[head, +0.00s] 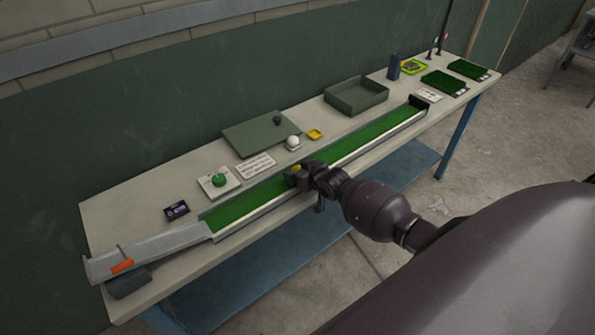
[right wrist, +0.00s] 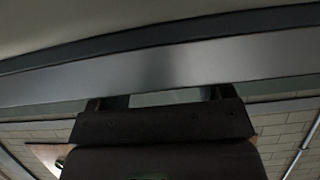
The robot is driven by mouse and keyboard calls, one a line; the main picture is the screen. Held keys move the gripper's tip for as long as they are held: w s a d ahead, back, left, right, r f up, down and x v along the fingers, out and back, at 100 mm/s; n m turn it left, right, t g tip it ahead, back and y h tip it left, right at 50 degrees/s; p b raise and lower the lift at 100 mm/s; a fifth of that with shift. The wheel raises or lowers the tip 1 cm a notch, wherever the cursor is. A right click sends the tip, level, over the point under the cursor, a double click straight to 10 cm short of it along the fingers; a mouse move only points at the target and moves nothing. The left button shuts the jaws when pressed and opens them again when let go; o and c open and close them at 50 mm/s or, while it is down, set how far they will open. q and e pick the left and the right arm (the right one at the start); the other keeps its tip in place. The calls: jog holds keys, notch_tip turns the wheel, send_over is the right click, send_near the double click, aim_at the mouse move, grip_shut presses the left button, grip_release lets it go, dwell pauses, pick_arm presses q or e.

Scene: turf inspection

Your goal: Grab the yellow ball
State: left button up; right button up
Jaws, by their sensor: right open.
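A small yellow patch, which looks like the yellow ball (head: 296,169), shows at the tip of my right gripper (head: 293,178) in the head view. It is partly hidden by the dark fingers, and I cannot tell whether they touch it. The gripper is open and sits low over the green turf lane (head: 247,201), near the lane's middle. In the right wrist view, the gripper's two fingers (right wrist: 160,97) stand apart and no ball shows between them. My left gripper is not in view.
The long table (head: 135,210) also holds a white ball (head: 293,142), a small yellow dish (head: 315,134), a green button box (head: 219,181), an open green tray (head: 356,95) and turf samples (head: 444,82). A grey ramp (head: 150,250) with an orange piece meets the lane's left end.

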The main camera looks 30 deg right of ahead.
jog(key=shift+c, duration=0.4)
jog(key=c, duration=0.9)
jog(key=shift+r, duration=0.1)
